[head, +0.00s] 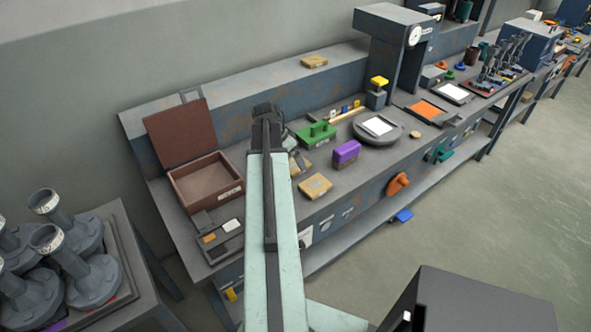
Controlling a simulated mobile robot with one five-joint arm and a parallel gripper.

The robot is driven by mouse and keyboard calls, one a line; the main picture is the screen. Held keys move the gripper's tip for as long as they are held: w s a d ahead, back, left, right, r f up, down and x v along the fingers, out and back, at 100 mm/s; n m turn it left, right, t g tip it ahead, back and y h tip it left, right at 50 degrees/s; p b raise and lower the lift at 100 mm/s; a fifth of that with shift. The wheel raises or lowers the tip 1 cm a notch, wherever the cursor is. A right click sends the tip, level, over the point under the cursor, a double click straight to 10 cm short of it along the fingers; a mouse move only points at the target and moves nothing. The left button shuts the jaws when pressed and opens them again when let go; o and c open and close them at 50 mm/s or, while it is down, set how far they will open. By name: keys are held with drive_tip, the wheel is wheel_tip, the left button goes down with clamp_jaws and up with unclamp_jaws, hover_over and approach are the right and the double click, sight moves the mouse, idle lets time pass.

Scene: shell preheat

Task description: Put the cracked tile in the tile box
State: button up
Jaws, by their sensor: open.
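An open brown box (236,186) with a small label on its front and its lid raised at the back stands on the left of the workbench; it looks like the tile box and appears empty. One tan tile-like piece (315,186) lies near the bench's front edge, right of my arm. Another tan piece (315,61) lies on the raised back ledge. A third tan piece (300,163) is partly hidden by my arm. I cannot tell which is cracked. My gripper (266,110) is open above the bench, right of the box, with its fingertips hard to make out.
A green block (316,134), a purple block (346,152) and a round grey plate (378,130) stand right of my arm. A grey press (394,48) stands farther back. Several grey stands (75,228) fill the left table.

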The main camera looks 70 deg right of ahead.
sight(295, 165)
drive_tip(key=shift+b+x, duration=1.65)
drive_tip(key=shift+x, duration=0.65)
drive_tip(key=shift+w+d+f, duration=0.1)
drive_tip(key=shift+w+f, duration=0.05)
drive_tip(key=c, duration=2)
drive_tip(key=shift+o, duration=0.2)
wheel_tip(295, 165, up, 10)
drive_tip(key=p, duration=1)
drive_tip(key=shift+r, duration=0.25)
